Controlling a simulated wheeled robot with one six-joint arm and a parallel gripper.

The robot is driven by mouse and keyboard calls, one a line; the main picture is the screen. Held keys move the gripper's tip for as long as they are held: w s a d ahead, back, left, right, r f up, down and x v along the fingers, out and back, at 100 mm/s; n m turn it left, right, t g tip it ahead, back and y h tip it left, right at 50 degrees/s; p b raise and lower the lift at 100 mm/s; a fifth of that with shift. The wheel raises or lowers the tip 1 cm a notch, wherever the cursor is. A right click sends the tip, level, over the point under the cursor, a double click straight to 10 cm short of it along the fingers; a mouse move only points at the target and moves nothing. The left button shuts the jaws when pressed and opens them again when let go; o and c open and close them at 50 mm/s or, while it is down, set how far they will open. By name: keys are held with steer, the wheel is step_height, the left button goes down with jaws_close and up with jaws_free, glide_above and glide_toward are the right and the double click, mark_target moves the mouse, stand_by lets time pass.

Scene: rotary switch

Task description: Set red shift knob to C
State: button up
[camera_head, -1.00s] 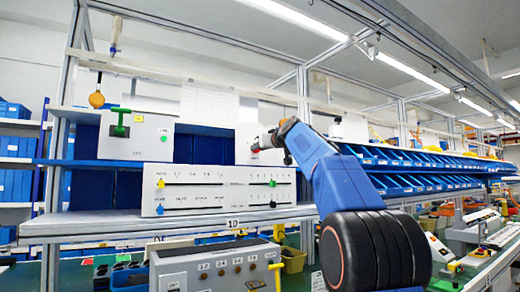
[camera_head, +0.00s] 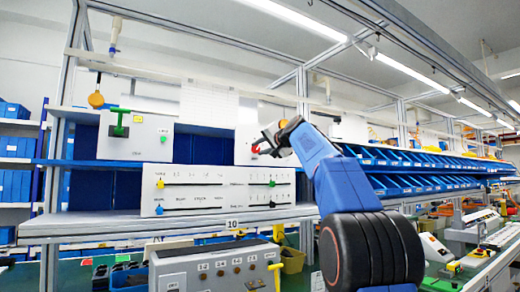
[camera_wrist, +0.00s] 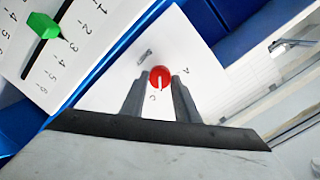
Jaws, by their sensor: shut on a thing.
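The red shift knob (camera_wrist: 159,74) is on a white panel, and its white line points down in the wrist view, toward the printed letter C. The letter A is printed to the right of the knob. My gripper (camera_wrist: 159,82) has one finger on each side of the knob and is shut on it. In the head view the red knob (camera_head: 255,150) shows at the left end of my gripper (camera_head: 262,147), on the white box (camera_head: 243,146) on the upper shelf. My fingers hide part of the panel.
A slider panel (camera_head: 220,190) with yellow, blue and green knobs stands below the box. A green slider knob (camera_wrist: 43,25) shows at upper left in the wrist view. A box with a green T-handle (camera_head: 121,122) is further left. Blue bins (camera_head: 415,170) line the right.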

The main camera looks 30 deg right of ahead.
steer(key=shift+f+m, duration=0.1)
steer(key=shift+m, duration=1.7)
steer(key=o, duration=1)
steer(key=shift+d, duration=0.1)
steer(key=shift+o, duration=0.2)
steer(key=s+d+r, duration=0.1)
steer(key=s, duration=1.6)
steer(key=shift+s+d+r, duration=0.15)
steer(key=shift+r, duration=0.05)
